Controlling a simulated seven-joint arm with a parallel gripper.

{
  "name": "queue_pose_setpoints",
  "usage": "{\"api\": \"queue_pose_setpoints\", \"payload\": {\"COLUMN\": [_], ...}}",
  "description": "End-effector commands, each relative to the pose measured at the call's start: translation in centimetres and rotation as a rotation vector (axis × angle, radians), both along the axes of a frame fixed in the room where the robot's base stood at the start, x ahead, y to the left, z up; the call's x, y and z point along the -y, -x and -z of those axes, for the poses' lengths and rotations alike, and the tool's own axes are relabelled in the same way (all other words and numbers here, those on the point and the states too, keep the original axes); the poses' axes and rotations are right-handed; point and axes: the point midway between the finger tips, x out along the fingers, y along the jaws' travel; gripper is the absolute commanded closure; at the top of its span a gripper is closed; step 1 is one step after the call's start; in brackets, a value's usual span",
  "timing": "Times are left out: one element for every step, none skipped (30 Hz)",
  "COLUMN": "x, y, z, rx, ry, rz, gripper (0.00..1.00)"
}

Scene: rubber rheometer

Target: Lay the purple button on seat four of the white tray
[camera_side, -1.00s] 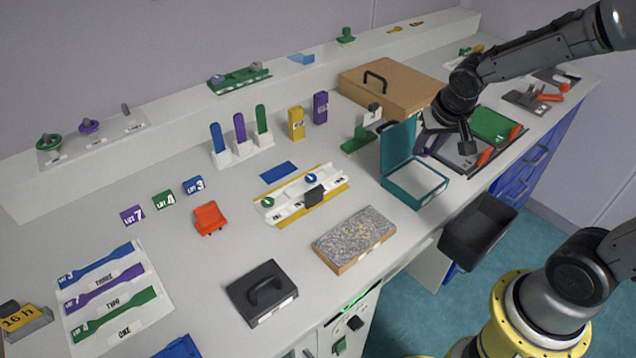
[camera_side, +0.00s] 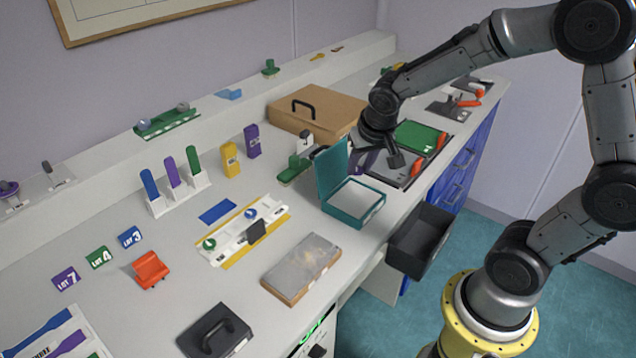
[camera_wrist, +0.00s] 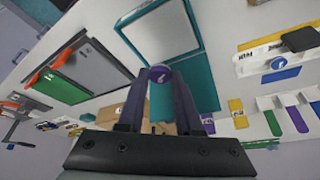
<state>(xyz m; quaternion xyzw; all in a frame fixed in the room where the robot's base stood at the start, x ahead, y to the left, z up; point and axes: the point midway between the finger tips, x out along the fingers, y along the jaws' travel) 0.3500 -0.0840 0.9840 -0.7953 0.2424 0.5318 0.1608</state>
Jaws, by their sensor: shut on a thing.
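The white tray (camera_side: 232,238) lies on a yellow base in the middle of the bench. It bears a green button (camera_side: 209,244), a blue button (camera_side: 250,213) and a dark block (camera_side: 257,232). Part of the tray (camera_wrist: 250,66) shows at the right of the wrist view, with the blue button (camera_wrist: 278,63). My gripper (camera_wrist: 160,88) is shut on the purple button (camera_wrist: 160,73), held between the fingertips. In the side view my gripper (camera_side: 368,163) is high behind the teal box, well right of the tray, and the purple button is not clear there. Seat numbers are too small to read.
The open teal box (camera_side: 366,211), its lid raised, stands between my gripper and the tray. A cardboard-brown case (camera_side: 310,120) is behind. A speckled slab (camera_side: 302,267) lies in front of the tray, and a rack of upright strips (camera_side: 178,195) behind it.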

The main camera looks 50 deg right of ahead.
Motion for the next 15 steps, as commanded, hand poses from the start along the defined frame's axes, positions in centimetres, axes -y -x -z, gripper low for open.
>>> {"api": "queue_pose_setpoints", "payload": {"x": [0.0,0.0,0.0,0.0,0.0,0.0,0.0,0.0,0.0,0.0,0.0,0.0,0.0,0.0,-0.5], "y": [-0.1,-0.2,-0.2,-0.2,-0.2,-0.2,-0.2,-0.2,-0.2,-0.1,-0.2,-0.2,-0.1,-0.1,-1.0], "z": [-0.9,-1.5,-2.4,-3.2,-3.9,-5.0,-5.9,-6.5,-7.5,-8.3,-8.9,-9.8,-10.4,-11.1,-10.8], "rx": [0.006,0.009,0.01,0.01,0.011,0.011,0.012,0.011,0.01,0.009,0.01,0.008,0.008,0.008,-0.001], "ry": [0.001,0.001,0.001,0.001,0.0,0.001,0.0,0.0,0.002,0.001,0.0,0.001,0.001,0.001,-0.002], "rz": [0.001,0.0,0.0,0.0,0.001,0.0,0.0,0.001,-0.001,-0.001,0.0,-0.001,-0.001,-0.001,-0.006], "gripper": [1.0,1.0,1.0,1.0,1.0,1.0,1.0,1.0,1.0,1.0,1.0,1.0,1.0,1.0,1.0]}}
